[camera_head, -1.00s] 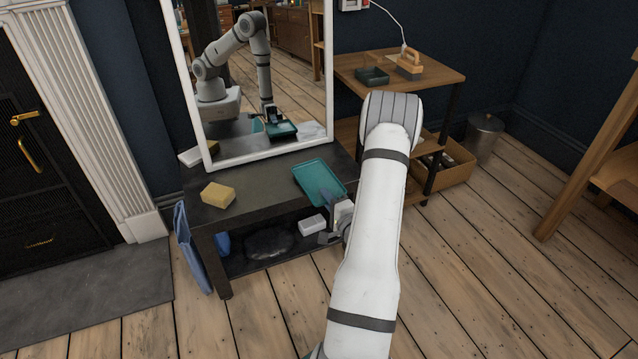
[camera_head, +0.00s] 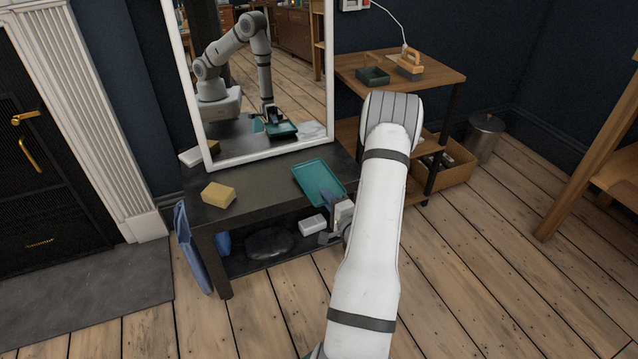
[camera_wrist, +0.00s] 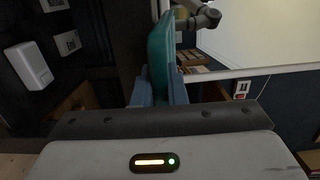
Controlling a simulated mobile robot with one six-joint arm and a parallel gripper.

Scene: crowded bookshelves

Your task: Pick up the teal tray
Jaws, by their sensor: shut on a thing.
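The teal tray (camera_head: 317,181) is at the right front part of the dark low table, in front of the mirror. In the wrist view the tray (camera_wrist: 160,55) shows edge-on, between the two blue-grey fingers. My gripper (camera_wrist: 160,90) is shut on the tray's near edge. In the head view my gripper (camera_head: 330,200) is at the front right corner of the table, partly hidden by my arm. I cannot tell whether the tray rests on the tabletop or is slightly raised.
A yellow sponge (camera_head: 218,195) lies on the table's left part. The white-framed mirror (camera_head: 331,70) stands close behind the tray. A white box (camera_head: 313,224) and a dark bundle (camera_head: 268,242) are on the lower shelf. A wooden side table (camera_head: 440,75) stands at right.

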